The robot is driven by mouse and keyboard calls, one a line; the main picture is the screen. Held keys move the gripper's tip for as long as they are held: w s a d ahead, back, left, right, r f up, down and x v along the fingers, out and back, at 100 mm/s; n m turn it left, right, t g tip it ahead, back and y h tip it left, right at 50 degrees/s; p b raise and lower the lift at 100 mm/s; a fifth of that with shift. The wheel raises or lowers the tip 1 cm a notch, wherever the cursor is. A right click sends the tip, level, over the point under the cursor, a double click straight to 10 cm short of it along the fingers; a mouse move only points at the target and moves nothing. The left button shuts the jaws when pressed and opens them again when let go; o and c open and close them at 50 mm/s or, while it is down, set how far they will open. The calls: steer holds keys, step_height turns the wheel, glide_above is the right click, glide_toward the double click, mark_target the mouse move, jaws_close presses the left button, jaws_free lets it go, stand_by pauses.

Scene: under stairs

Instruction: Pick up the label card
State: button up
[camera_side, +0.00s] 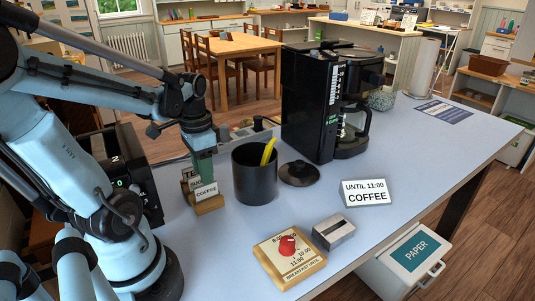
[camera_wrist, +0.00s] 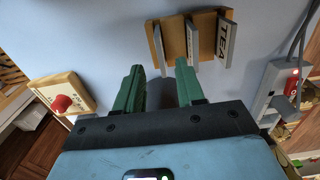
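A small wooden holder (camera_side: 209,205) carries several upright label cards. The front card (camera_side: 206,192) reads COFFEE and one behind it shows SUG. The holder also shows in the wrist view (camera_wrist: 207,22), with a card reading TEA (camera_wrist: 226,44), a middle card (camera_wrist: 192,44) and a left card (camera_wrist: 158,50) seen edge-on. My gripper (camera_side: 203,168) points down just above and behind the cards. In the wrist view my gripper (camera_wrist: 160,66) has its green fingers apart with nothing visible held. The left card lines up with the gap; contact cannot be told.
A black cup (camera_side: 254,180) with a yellow item stands right of the holder. Beyond are a black lid (camera_side: 299,173) and coffee machine (camera_side: 310,105). A COFFEE sign (camera_side: 365,192), metal block (camera_side: 333,231) and red-knobbed wooden dial (camera_side: 290,262) lie right. A power strip (camera_wrist: 280,88) is near the holder.

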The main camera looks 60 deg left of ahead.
mark_target(203, 192)
steer(key=shift+f, duration=2.65)
jaws_close()
